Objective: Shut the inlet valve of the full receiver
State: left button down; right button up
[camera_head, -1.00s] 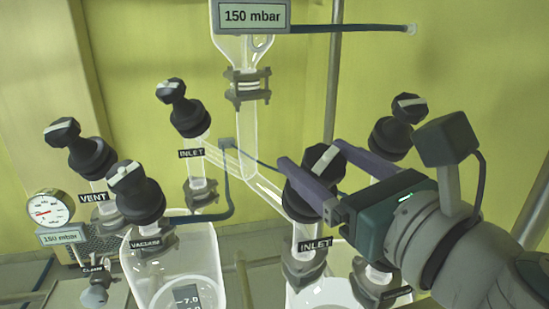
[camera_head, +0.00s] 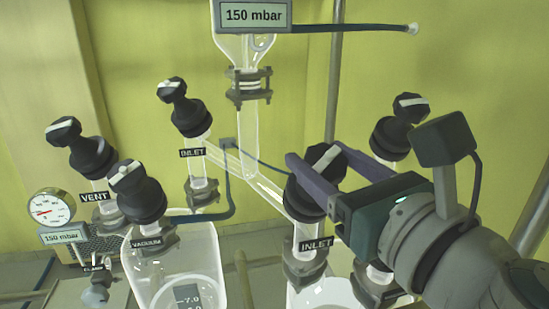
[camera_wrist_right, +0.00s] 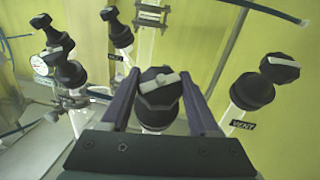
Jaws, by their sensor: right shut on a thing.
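My right gripper (camera_head: 316,158) is shut on the black knob of the right-hand inlet valve (camera_head: 322,159), one finger on each side. A white bar on the knob top runs diagonally in the head view; in the wrist view the knob (camera_wrist_right: 160,88) sits between both fingers, with the bar nearly crosswise. Below it are an INLET label (camera_head: 315,244) and the right receiver (camera_head: 326,291), partly cut off by the frame; its fill is unclear. The left inlet valve (camera_head: 186,112) stands above the left receiver (camera_head: 213,262). My left gripper is not in view.
Vent (camera_head: 82,150) and vacuum (camera_head: 138,194) valves crowd the left. Another black-knobbed valve (camera_head: 392,135) stands close behind my right gripper. A pressure gauge (camera_head: 49,207) is at far left. A 150 mbar display (camera_head: 253,15) hangs above; a metal pole rises behind.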

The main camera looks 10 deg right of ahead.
jog(key=m+h+b, duration=0.1)
jog(key=m+h, duration=0.5)
jog(key=shift+m+g+h+b, duration=0.3)
jog(key=shift+m+g+h, duration=0.25)
jog(key=shift+m+h, duration=0.75)
jog(key=shift+m+g+h+b, duration=0.3)
jog(key=shift+m+g+h, duration=0.25)
jog(key=shift+m+h, duration=0.7)
jog(key=shift+m, duration=0.45)
jog(key=o, duration=1.4)
jog(key=shift+p+v, duration=1.25)
jog(key=shift+v, duration=3.7)
